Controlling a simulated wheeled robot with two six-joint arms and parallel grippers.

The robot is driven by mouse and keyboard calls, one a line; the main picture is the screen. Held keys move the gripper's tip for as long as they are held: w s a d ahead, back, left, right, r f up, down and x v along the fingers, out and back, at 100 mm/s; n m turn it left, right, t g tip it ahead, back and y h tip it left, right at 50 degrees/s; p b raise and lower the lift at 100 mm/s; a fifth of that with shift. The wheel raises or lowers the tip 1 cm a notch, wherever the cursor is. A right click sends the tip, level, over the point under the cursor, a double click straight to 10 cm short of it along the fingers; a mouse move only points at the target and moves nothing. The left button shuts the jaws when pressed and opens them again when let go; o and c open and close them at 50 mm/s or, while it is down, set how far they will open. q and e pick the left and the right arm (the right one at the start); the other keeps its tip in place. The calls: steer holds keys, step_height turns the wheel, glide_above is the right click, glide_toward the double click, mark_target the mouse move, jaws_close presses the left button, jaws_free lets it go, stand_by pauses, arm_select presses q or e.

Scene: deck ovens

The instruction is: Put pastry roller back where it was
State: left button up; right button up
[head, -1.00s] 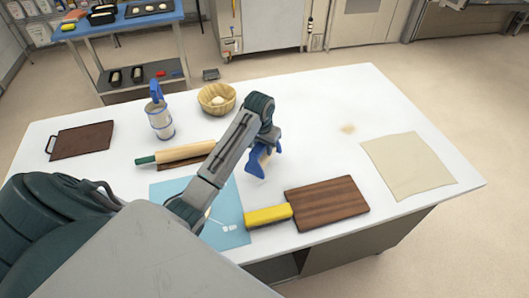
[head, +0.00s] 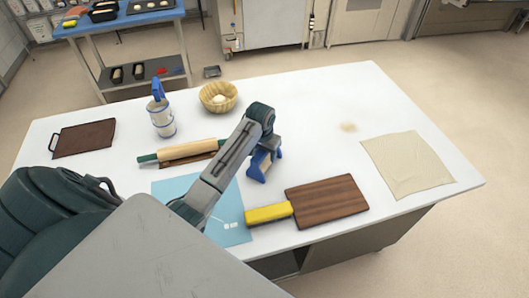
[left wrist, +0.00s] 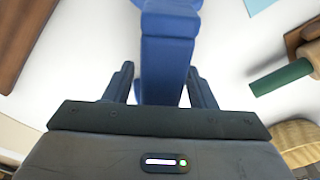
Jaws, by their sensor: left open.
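The pastry roller (head: 258,170) has a blue handle and frame with a pale roller between its ends. In the head view it is below my left gripper (head: 266,146), over the white tabletop left of the brown board. It appears to rest on the table. In the left wrist view, its blue handle (left wrist: 165,60) lies between the fingers of my left gripper (left wrist: 163,85), with a gap on each side. The gripper is open around the handle. The arm and wrist hide part of the roller in the head view. My right gripper is not in view.
A brown board (head: 328,200) and yellow block (head: 269,214) are near the front edge. A dough sheet (head: 407,165) is right. The centre-right table is clear.

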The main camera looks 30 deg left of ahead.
arm_select(q)
steer(key=shift+r, duration=0.1)
steer(key=r+b, duration=0.1)
steer(key=r, duration=0.1)
steer(key=r+b, duration=0.1)
steer(key=r, duration=0.1)
steer(key=r+b, duration=0.1)
steer(key=r, duration=0.2)
steer(key=shift+s+r, duration=0.1)
steer(key=shift+s, duration=0.25)
steer(key=r, duration=0.1)
steer(key=r+p, duration=0.1)
steer(key=r, duration=0.1)
steer(key=shift+s+d+r+p, duration=0.1)
steer(key=shift+s+r+p, duration=0.15)
steer(key=shift+r+p, duration=0.1)
steer(key=shift+s+r+p, duration=0.15)
steer(key=shift+r+p, duration=0.45)
steer(key=shift+f, duration=0.1)
